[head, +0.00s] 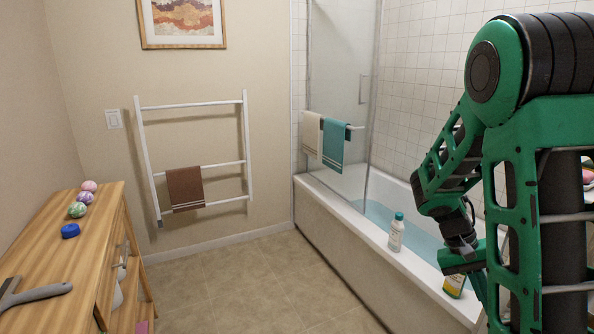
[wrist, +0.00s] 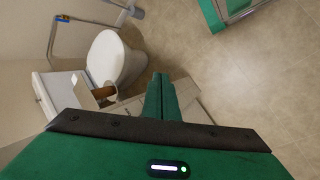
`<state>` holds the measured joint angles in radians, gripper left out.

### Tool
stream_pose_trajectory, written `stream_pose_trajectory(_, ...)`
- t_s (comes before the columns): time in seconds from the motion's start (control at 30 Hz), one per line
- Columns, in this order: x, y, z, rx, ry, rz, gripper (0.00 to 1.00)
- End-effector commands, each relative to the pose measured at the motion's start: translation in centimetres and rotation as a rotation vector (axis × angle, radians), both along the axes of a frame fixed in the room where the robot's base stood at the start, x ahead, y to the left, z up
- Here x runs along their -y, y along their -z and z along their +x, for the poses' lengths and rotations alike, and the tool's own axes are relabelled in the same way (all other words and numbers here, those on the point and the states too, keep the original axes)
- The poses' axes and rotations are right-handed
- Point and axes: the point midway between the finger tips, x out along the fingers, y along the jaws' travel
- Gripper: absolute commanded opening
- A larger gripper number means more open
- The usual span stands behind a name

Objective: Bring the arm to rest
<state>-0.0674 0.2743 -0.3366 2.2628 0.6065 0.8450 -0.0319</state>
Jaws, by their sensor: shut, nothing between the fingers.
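My green arm fills the right side of the head view, folded at the elbow, with its lower end hanging by the tub's outer edge. My gripper (wrist: 161,80) shows in the wrist view, with its two green fingers together and nothing between them. In the head view the fingertips are hard to make out at the lower right, behind my arm's links. The wrist view looks down on the tiled floor and a white toilet (wrist: 112,58).
A wooden dresser (head: 60,265) stands at the left. The floor (head: 240,285) between is clear.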

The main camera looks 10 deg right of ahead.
Motion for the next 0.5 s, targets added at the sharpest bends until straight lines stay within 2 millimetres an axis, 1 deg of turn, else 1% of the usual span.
stream_pose_trajectory(0.03,-0.5,-0.8,-0.8,0.030,0.007,0.034,0.00)
stream_pose_trajectory(0.1,-1.3,-1.6,-1.8,0.064,0.009,0.079,0.00)
stream_pose_trajectory(0.27,-3.3,-3.4,-4.2,0.141,0.009,0.173,0.00)
stream_pose_trajectory(0.5,-6.7,-5.9,-7.8,0.257,-0.014,0.293,0.00)
